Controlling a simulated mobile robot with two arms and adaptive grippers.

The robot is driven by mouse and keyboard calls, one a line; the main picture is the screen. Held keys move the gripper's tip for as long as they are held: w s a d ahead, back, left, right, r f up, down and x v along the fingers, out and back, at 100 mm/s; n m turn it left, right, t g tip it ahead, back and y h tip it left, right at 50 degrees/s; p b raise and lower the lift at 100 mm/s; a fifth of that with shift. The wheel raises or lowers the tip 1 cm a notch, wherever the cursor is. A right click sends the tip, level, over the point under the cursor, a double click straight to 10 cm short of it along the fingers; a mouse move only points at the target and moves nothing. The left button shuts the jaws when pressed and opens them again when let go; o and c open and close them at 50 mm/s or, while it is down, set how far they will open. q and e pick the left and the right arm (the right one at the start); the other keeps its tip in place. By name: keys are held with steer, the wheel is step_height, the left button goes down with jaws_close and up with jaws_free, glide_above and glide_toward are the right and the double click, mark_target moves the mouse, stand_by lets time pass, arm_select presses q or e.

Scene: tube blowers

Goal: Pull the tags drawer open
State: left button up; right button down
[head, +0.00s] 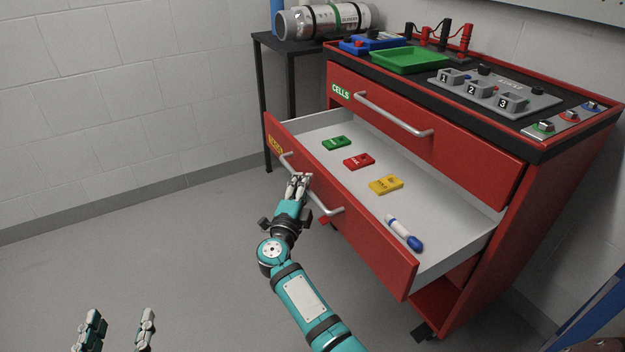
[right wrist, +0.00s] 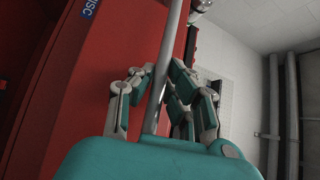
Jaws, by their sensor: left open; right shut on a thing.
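The open drawer (head: 375,252) with a yellow label, partly blocked and not clearly readable, stands well out from the red cabinet. Inside lie a green tag (head: 336,142), a red tag (head: 359,161), a yellow tag (head: 386,184) and a blue-and-white marker (head: 404,233). My right gripper (head: 298,182) is at the drawer's front, shut on its handle (head: 330,211). The right wrist view shows the handle bar (right wrist: 163,75) between its fingers. My left gripper (head: 118,328) is open and empty over the floor at bottom left, far from the cabinet.
The CELLS drawer (head: 420,130) above is shut. On the cabinet top are a green tray (head: 405,60), a numbered grey holder (head: 485,90) and test leads (head: 466,40). A black side table (head: 275,42) with a cylinder stands behind. The floor at left is clear.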

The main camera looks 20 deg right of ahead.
steer(key=shift+s+f, duration=0.1)
steer(key=shift+f, duration=0.2)
steer(key=c, duration=1.3)
jaws_free()
steer(key=shift+d, duration=0.1)
steer(key=shift+c, duration=0.2)
steer(key=shift+r, duration=0.15)
